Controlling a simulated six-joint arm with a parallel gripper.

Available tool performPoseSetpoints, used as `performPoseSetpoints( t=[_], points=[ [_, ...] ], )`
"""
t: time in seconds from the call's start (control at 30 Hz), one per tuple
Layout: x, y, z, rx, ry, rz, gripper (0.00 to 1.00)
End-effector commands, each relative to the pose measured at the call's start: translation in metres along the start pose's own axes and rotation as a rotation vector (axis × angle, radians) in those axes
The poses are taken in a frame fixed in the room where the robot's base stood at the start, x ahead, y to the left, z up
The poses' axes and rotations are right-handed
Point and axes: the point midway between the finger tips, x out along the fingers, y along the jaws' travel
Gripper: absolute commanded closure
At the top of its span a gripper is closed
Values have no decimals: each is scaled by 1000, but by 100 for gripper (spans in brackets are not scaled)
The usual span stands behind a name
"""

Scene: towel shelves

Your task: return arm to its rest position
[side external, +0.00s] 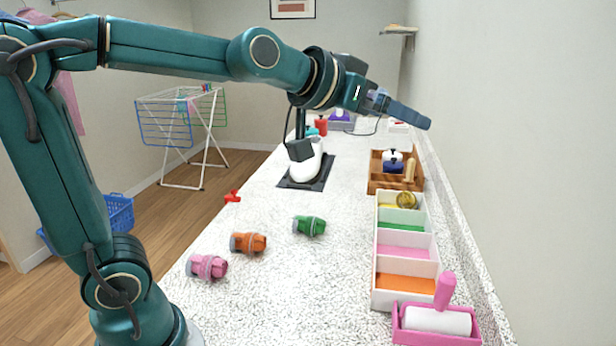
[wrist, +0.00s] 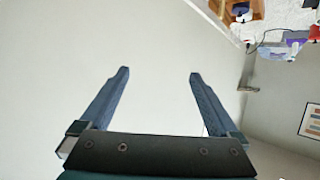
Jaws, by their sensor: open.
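My gripper (wrist: 158,75) is open and empty in the wrist view, its two blue-grey fingers spread apart in front of bare wall. In the side external view my gripper (side external: 408,115) is held high over the far part of the counter, above and beyond the wooden caddy, with its fingers pointing right toward the wall. My arm reaches from the lower left, up and across the counter, with the forearm near level. Nothing is held. The far finger is mostly hidden in the side external view.
On the counter (side external: 265,285) lie pink (side external: 207,266), orange (side external: 248,243) and green (side external: 309,225) rolls. A white divided box (side external: 374,270), a pink tray with a lint roller (side external: 438,320) and a wooden caddy (side external: 380,183) line the right wall. A white iron (side external: 306,165) stands farther back.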

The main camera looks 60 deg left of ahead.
Motion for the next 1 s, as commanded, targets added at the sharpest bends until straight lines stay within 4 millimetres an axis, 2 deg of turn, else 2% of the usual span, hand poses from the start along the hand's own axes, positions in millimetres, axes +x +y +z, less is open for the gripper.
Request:
performPoseSetpoints(
  t=[0.03,0.17,0.2,0.4,0.5,0.63,1.0],
  points=[
    [-18,5,12,10,-28,15,3],
    [-57,14,57,28,-145,41,3],
    [-69,15,73,33,-188,46,3],
    [-115,12,166,43,-451,31,3],
    [-129,7,201,37,-579,12,3],
    [-139,4,222,24,-678,-6,3],
    [-140,4,223,11,-691,-11,3]
  ],
)
